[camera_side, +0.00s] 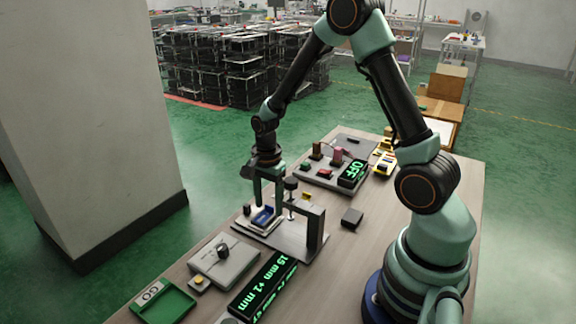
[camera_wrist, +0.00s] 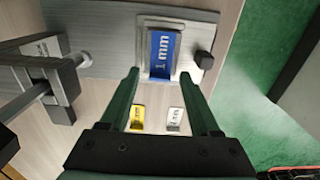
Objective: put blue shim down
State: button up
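The blue shim (camera_wrist: 160,55), marked "1 mm", lies flat in a light grey holder (camera_wrist: 144,24) on a grey plate. It also shows in the side view (camera_side: 263,215), below my gripper (camera_side: 262,190). In the wrist view my gripper (camera_wrist: 161,76) is open, with one finger on each side of the shim's near end and gaps between. Nothing is held. Whether the fingertips are level with the shim or above it I cannot tell.
A black clamp frame (camera_side: 314,226) stands right beside my gripper. Yellow (camera_wrist: 138,117) and white (camera_wrist: 174,118) shims show between my fingers. A display (camera_side: 264,287) reads "15 mm +1 mm"; another (camera_side: 353,173) reads "OFF". A green "GO" tray (camera_side: 176,303) sits at the front left.

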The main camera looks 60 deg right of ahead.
aim_at(269, 211)
jog(key=shift+r, duration=0.1)
notch_tip(269, 211, up, 12)
jog(key=s+a+r+n+t, duration=0.5)
jog(key=s+a+r+n, duration=0.3)
jog(key=n, duration=1)
jog(key=shift+s+a+r+t, duration=0.15)
jog(key=shift+s+r+t, duration=0.15)
jog(key=shift+s+r, duration=0.45)
